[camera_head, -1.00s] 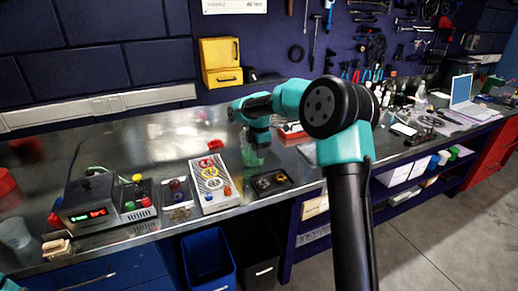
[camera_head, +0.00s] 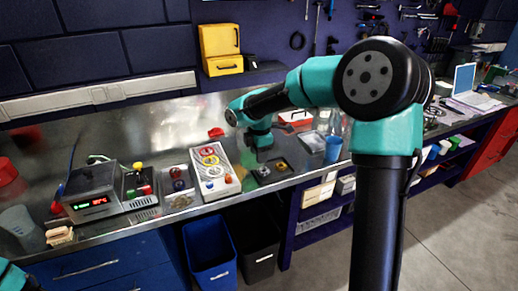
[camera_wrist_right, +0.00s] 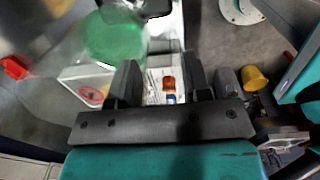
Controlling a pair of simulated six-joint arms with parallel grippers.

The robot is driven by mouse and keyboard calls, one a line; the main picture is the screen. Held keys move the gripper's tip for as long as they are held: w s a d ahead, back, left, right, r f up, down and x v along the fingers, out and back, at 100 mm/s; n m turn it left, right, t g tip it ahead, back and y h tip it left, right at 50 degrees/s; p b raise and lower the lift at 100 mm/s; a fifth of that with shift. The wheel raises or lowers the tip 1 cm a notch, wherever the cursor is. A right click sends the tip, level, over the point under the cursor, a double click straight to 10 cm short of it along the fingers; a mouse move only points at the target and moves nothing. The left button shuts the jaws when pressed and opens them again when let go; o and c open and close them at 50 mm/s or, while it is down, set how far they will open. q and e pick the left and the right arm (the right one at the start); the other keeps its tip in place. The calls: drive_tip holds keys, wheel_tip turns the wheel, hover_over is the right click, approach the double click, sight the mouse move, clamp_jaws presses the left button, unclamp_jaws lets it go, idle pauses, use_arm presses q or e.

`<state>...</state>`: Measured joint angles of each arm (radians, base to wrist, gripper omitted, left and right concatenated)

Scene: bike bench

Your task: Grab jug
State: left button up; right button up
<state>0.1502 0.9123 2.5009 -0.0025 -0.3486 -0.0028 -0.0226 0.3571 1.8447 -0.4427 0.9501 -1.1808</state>
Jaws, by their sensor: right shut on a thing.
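The jug (camera_wrist_right: 115,42) looks clear with green liquid in it. It is blurred at the upper left of the right wrist view, just beyond the fingers. In the head view it is mostly hidden by my right gripper (camera_head: 263,157), which hangs low over the bench beside the white panel. The right wrist view shows the gripper's two dark fingers (camera_wrist_right: 162,85) a little apart; it is shut on the jug, though the gripped part is hard to make out. My left gripper is out of view; only a teal bit of that arm shows at lower left.
A white panel with coloured rings (camera_head: 211,172) lies left of the gripper. A dark tray (camera_head: 272,170) lies near the bench's front edge, with a blue cup (camera_head: 333,149) to its right. Bins stand below.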

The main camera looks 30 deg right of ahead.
drive_tip(key=shift+s+a+r, duration=0.1)
drive_tip(key=shift+s+a, duration=0.25)
drive_tip(key=shift+s, duration=0.2)
drive_tip(key=shift+s+a+r, duration=0.1)
drive_tip(key=shift+s+a, duration=0.2)
drive_tip(key=shift+s, duration=0.2)
drive_tip(key=shift+s, duration=0.1)
